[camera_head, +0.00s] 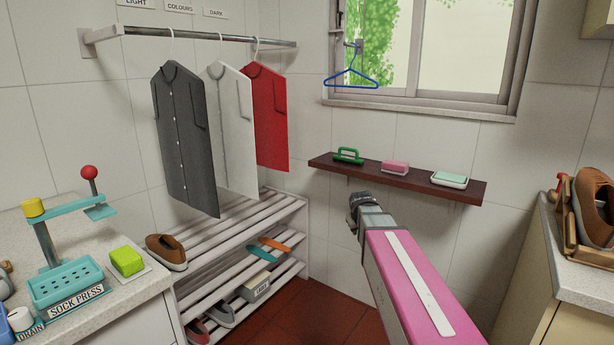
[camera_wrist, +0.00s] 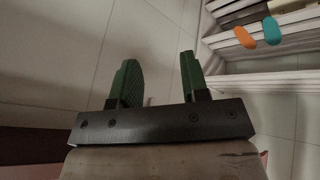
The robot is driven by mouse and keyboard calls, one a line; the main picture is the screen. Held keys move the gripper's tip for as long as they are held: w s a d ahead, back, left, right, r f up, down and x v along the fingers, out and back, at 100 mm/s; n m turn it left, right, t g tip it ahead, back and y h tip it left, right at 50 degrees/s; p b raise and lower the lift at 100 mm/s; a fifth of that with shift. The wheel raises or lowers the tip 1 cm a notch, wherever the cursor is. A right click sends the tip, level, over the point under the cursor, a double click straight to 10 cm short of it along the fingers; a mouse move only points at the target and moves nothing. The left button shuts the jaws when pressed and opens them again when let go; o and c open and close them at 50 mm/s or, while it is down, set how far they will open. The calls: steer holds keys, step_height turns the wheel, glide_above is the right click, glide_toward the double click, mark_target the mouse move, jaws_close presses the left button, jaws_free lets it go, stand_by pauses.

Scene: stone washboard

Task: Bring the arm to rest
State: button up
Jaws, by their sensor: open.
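My gripper (camera_head: 360,203) is at the end of my pink arm in the middle of the head view, in front of the tiled wall and below the dark shelf. In the wrist view its two green-padded fingers (camera_wrist: 157,66) stand apart with nothing between them. Pale tiles show behind the gap. The fingertips are too small to make out in the head view.
A dark wall shelf (camera_head: 408,180) holds a green-handled brush (camera_head: 347,156), a pink block (camera_head: 395,167) and a soap dish (camera_head: 450,180). A slatted shoe rack (camera_head: 215,241) stands left under hanging shirts. Counters flank both sides; red floor (camera_head: 318,312) shows between.

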steer(key=s+f+m+g, duration=0.1)
steer(key=s+f+g, duration=0.2)
steer(key=s+f, duration=0.4)
steer(key=s+a+f+m+g+y, duration=0.1)
steer(key=s+f+m+g, duration=0.1)
steer(key=s+f, duration=0.6)
steer(key=s+g, duration=0.1)
steer(key=s, duration=0.6)
steer(key=shift+s+f+m, duration=0.15)
steer(key=shift+s+m, duration=0.05)
steer(key=shift+m, duration=0.1)
